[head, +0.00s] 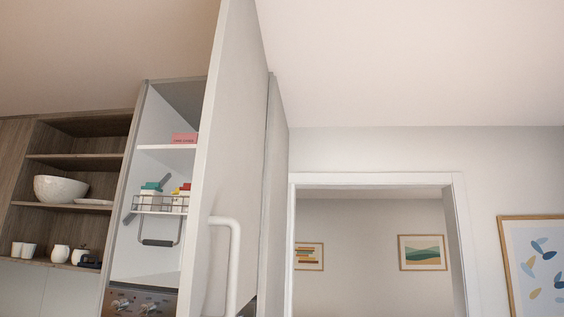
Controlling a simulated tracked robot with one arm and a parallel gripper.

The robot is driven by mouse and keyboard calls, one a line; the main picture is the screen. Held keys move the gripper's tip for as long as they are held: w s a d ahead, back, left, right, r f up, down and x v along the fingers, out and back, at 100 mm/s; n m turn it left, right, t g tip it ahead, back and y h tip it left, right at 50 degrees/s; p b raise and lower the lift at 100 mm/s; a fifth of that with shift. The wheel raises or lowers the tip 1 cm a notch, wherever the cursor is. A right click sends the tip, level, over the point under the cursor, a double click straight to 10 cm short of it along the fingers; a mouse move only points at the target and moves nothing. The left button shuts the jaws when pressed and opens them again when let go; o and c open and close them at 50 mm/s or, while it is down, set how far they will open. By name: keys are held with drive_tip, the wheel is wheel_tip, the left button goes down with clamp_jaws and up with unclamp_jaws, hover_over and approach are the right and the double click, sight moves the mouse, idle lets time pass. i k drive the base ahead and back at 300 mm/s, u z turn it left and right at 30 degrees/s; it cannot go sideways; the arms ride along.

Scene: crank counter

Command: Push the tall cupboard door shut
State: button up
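The tall cupboard door (228,165) stands open in the head view, seen at a steep angle, with its near edge toward me. A white bar handle (233,262) runs down its face near the bottom of the view. The tall cupboard (141,180) is open to the left of the door, and its shelves show. My gripper is not in the view, so I cannot see where it is relative to the door or handle.
Inside the cupboard are a wire basket with small packages (163,203) and a red box (184,138). Wooden shelves (75,160) with a white bowl (62,189) stand at left. A doorway (375,245) opens at right, beside a framed picture (535,265).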

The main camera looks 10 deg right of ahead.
sight(219, 276)
drive_tip(key=z, duration=0.05)
drive_tip(key=i, duration=1)
drive_tip(key=u, duration=0.05)
